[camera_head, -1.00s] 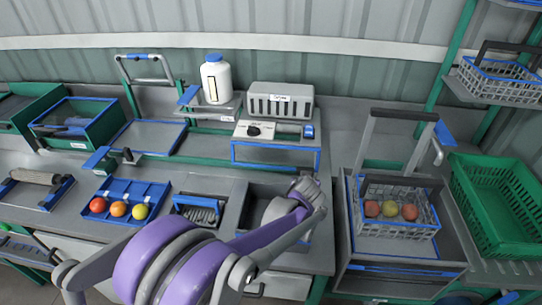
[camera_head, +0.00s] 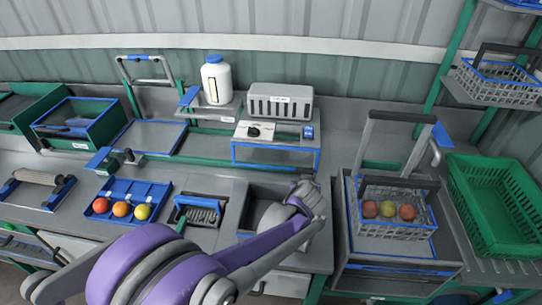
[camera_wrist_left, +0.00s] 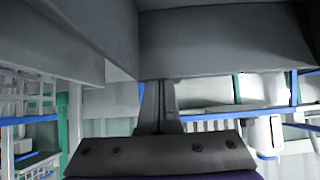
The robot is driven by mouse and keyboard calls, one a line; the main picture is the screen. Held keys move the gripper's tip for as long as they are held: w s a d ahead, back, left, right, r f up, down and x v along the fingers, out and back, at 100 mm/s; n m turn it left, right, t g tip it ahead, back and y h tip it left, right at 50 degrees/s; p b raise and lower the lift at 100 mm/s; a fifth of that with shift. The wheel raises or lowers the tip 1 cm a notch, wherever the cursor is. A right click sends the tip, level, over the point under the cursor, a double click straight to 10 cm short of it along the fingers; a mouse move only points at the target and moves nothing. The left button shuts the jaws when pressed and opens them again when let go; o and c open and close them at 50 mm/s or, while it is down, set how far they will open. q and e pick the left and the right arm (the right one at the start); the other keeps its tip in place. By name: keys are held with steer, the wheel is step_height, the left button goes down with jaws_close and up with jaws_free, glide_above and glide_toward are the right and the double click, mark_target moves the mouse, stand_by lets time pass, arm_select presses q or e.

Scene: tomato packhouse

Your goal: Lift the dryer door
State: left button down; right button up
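I cannot tell for certain which part is the dryer door. A tall grey bar handle (camera_head: 362,145) with a black grip rises behind the basket. My left gripper (camera_head: 308,190), on a purple and grey arm, is over the grey sink-like recess, left of this unit and apart from its handle. In the left wrist view its narrow fingers (camera_wrist_left: 158,105) stand close together with nothing seen between them. My right gripper is out of view.
A vented grey box (camera_head: 280,101) stands behind a panel with a black knob (camera_head: 254,132). A white bottle (camera_head: 216,82) is beside it. A blue tray (camera_head: 148,194) with tomatoes lies at left. A green crate (camera_head: 497,205) is at far right.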

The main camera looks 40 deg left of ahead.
arm_select(q)
steer(key=shift+s+d+r+p, duration=0.15)
steer(key=shift+s+r+p, duration=0.05)
steer(key=shift+r+p, duration=0.15)
steer(key=shift+v, duration=0.85)
steer(key=shift+w+r+p, duration=0.15)
steer(key=shift+r+p, duration=0.2)
steer(key=shift+s+r+p, duration=0.25)
steer(key=shift+r+p, duration=0.45)
steer(key=shift+r, duration=0.45)
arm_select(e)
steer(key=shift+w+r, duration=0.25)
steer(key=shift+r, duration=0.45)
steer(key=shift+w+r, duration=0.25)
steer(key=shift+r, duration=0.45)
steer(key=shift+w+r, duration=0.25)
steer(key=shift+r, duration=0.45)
